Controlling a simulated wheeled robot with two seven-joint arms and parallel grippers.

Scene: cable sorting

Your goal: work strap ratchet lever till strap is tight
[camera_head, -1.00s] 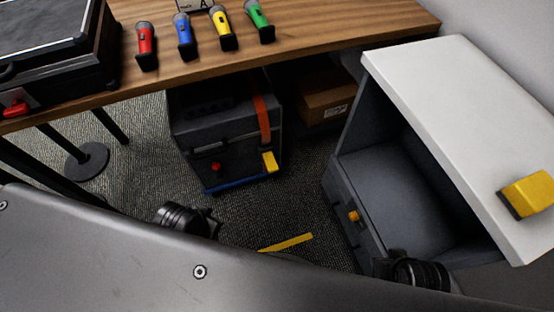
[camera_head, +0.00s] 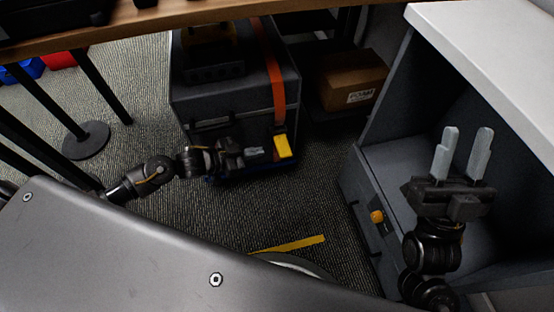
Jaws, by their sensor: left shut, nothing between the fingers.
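An orange strap (camera_head: 273,72) runs over the top and down the front of a dark case (camera_head: 237,105) under the table. A yellow ratchet lever (camera_head: 283,147) sits at the strap's lower end on the case front. My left gripper (camera_head: 256,154) is shut and empty, just left of the lever. Its tips look close to the lever; I cannot tell if they touch it. My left arm hides part of the case's lower front. My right gripper (camera_head: 460,153) is open and empty, fingers pointing up, in front of the grey cabinet.
The grey cabinet (camera_head: 377,160) with a white top (camera_head: 500,62) stands open at the right. The wooden table edge (camera_head: 190,22) crosses above, with black legs at the left. A yellow floor strip (camera_head: 288,245) lies on clear carpet.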

